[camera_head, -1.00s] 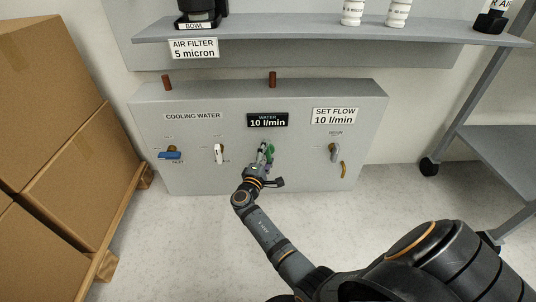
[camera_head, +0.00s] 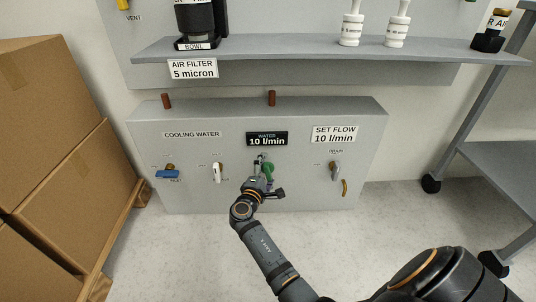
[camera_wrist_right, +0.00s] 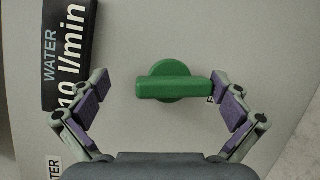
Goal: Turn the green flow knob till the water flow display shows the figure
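The green flow knob (camera_head: 268,169) is on the front of the grey panel, below the black water display (camera_head: 267,139), which reads 10 l/min. A white SET FLOW label (camera_head: 333,134) also reads 10 l/min. My right gripper (camera_head: 262,166) is at the knob and partly covers it. In the right wrist view my right gripper (camera_wrist_right: 162,82) is open, with the green knob (camera_wrist_right: 172,84) between its fingers. One finger is at the handle's right end; I cannot tell whether it touches. The other finger is clearly apart from the knob. My left gripper is not in view.
A blue inlet handle (camera_head: 167,174) and a white handle (camera_head: 217,172) are left of the knob. A drain valve (camera_head: 335,170) is to the right. A shelf (camera_head: 300,50) with bottles is above. Cardboard boxes (camera_head: 60,190) stand at left, and a grey rack (camera_head: 470,130) at right.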

